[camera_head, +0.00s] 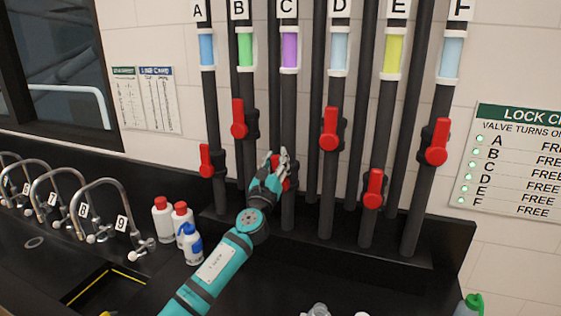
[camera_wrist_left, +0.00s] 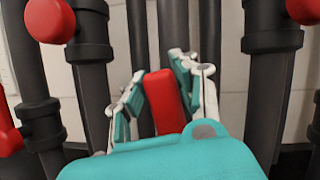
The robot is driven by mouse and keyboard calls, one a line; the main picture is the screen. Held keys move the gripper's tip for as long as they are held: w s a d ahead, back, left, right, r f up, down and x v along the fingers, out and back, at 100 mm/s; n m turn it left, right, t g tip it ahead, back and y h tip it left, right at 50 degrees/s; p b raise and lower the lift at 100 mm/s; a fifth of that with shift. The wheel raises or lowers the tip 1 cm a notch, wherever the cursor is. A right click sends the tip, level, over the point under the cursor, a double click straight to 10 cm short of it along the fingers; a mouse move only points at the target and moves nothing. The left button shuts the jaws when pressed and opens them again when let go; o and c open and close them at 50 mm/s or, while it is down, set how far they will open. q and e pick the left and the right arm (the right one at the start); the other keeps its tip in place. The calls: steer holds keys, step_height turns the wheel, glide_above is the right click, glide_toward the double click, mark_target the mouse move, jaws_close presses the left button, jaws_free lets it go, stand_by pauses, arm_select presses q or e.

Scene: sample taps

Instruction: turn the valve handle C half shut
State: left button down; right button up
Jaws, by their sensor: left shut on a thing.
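The pipe labelled C (camera_head: 288,102) has a purple sight glass (camera_head: 289,50). Its red valve handle C (camera_head: 288,182) is mostly hidden behind my left gripper (camera_head: 277,157) in the head view. In the left wrist view, the red handle (camera_wrist_left: 164,102) stands nearly upright between the fingers of my left gripper (camera_wrist_left: 159,66), which is shut on it. The valve body behind the handle is largely hidden. My right gripper is not in view.
Neighbouring red handles are B (camera_head: 238,119) on the left and D (camera_head: 329,128) on the right, both close to my gripper. White bottles (camera_head: 162,220) stand left of my arm, beside the sink taps (camera_head: 105,205). A lock chart (camera_head: 515,160) hangs on the right wall.

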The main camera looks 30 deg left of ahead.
arm_select(q)
steer(key=shift+s+a+f+n+g+y, duration=0.15)
steer(key=shift+a+f+n+g+y, duration=0.3)
steer(key=shift+n, duration=1)
steer(key=shift+s+a+f+n+g+y, duration=0.2)
steer(key=shift+a+n+g+y, duration=0.45)
steer(key=shift+n, duration=0.85)
steer(key=shift+s+a+f+n+g+y, duration=0.1)
steer(key=shift+a+f+n+g+y, duration=0.45)
steer(key=shift+n, duration=0.9)
steer(key=shift+a+r, duration=0.15)
steer(key=shift+a, duration=0.05)
steer(key=c, duration=1)
jaws_free()
steer(key=shift+o, duration=0.2)
steer(key=v, duration=1.2)
